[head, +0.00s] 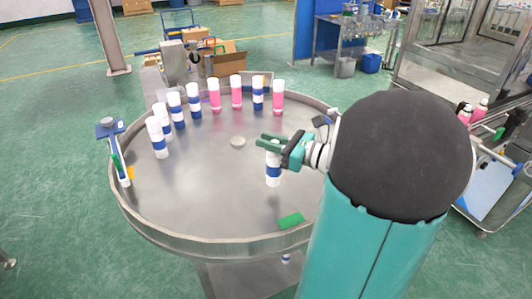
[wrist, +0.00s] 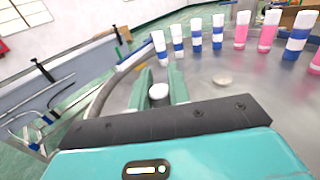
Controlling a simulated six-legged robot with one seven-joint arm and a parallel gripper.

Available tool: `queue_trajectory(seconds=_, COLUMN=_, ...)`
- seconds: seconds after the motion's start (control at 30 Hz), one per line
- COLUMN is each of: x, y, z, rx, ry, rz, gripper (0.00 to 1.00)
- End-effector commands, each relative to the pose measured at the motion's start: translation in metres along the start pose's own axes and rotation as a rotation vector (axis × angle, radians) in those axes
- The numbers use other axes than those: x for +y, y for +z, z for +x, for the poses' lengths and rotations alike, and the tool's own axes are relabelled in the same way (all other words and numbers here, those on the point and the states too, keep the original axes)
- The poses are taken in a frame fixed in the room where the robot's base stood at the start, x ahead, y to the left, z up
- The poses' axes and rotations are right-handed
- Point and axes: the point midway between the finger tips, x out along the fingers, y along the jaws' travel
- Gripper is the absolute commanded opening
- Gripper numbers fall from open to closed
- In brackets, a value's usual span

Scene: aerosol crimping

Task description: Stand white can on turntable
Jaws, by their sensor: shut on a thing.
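A white can with a blue band (head: 273,175) is upright at the right of the round steel turntable (head: 200,195). My gripper (head: 270,142) is shut on it near its top, with green fingers on either side. In the wrist view, the can's white cap (wrist: 158,91) shows between the fingertips. The can's base is at or just above the turntable surface; I cannot tell if it touches.
Several white-and-blue cans (head: 194,104) and pink cans (head: 236,92) stand in a curve along the turntable's far and left side. A small pale disc (head: 238,142) lies near the centre. A green piece (head: 290,221) lies by the front rim. The front left is clear.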

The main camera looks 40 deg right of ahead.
Motion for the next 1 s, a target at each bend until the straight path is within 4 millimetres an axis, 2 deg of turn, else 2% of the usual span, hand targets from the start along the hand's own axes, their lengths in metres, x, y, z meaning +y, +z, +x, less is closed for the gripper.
queue_trajectory(seconds=0.1, x=0.002, y=-0.012, z=0.01, rx=0.001, ry=0.001, rz=0.003, gripper=0.0)
queue_trajectory(seconds=0.3, x=0.001, y=-0.038, z=0.009, rx=0.001, ry=-0.001, rz=0.002, gripper=0.0)
queue_trajectory(seconds=0.7, x=0.001, y=-0.043, z=0.009, rx=0.0, ry=0.0, rz=0.001, gripper=0.0)
queue_trajectory(seconds=0.73, x=0.001, y=-0.043, z=0.009, rx=0.001, ry=0.0, rz=0.0, gripper=0.24)
queue_trajectory(seconds=0.8, x=0.001, y=-0.043, z=0.009, rx=0.001, ry=0.0, rz=0.0, gripper=0.38)
queue_trajectory(seconds=1.0, x=0.001, y=-0.043, z=0.009, rx=0.001, ry=0.0, rz=0.0, gripper=0.4)
